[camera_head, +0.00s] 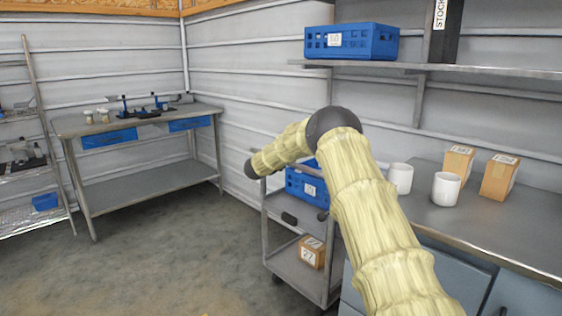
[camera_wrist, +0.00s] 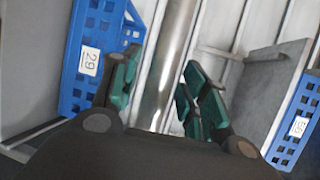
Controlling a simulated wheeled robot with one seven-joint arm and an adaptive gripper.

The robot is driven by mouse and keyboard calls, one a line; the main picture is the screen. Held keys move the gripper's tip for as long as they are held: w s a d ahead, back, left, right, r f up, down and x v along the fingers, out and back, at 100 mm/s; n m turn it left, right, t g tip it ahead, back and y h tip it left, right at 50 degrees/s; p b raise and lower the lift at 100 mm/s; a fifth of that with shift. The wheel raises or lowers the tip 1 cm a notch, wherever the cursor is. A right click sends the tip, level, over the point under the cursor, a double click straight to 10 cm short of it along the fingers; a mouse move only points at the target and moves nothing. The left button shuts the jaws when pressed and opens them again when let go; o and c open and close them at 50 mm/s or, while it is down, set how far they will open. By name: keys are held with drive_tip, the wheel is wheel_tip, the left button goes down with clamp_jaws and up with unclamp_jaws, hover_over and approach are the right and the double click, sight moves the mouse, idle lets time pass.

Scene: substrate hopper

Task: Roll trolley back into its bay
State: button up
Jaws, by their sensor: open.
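The grey trolley (camera_head: 288,264) stands at the middle of the head view, against the end of the counter. It carries a blue crate (camera_head: 306,187) on top and a cardboard box (camera_head: 312,251) on its lower shelf. My arm covers part of the trolley's top and right side. My gripper (camera_wrist: 160,88) shows in the wrist view with its green-padded fingers apart and nothing clamped. A shiny metal bar (camera_wrist: 168,70) runs behind and between the fingers. I cannot tell whether it belongs to the trolley or whether the fingers touch it. The bay cannot be made out.
The counter (camera_head: 480,225) on the right bears white mugs (camera_head: 446,189) and cardboard boxes. A wall shelf (camera_head: 460,68) above holds another blue crate (camera_head: 351,41). A workbench (camera_head: 150,187) stands at the back left. The floor (camera_head: 160,255) left of the trolley is clear.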

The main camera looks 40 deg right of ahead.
drive_tip(key=v, duration=1.1)
drive_tip(key=shift+s+a, duration=0.2)
drive_tip(key=shift+a, duration=0.15)
drive_tip(key=shift+r, duration=0.1)
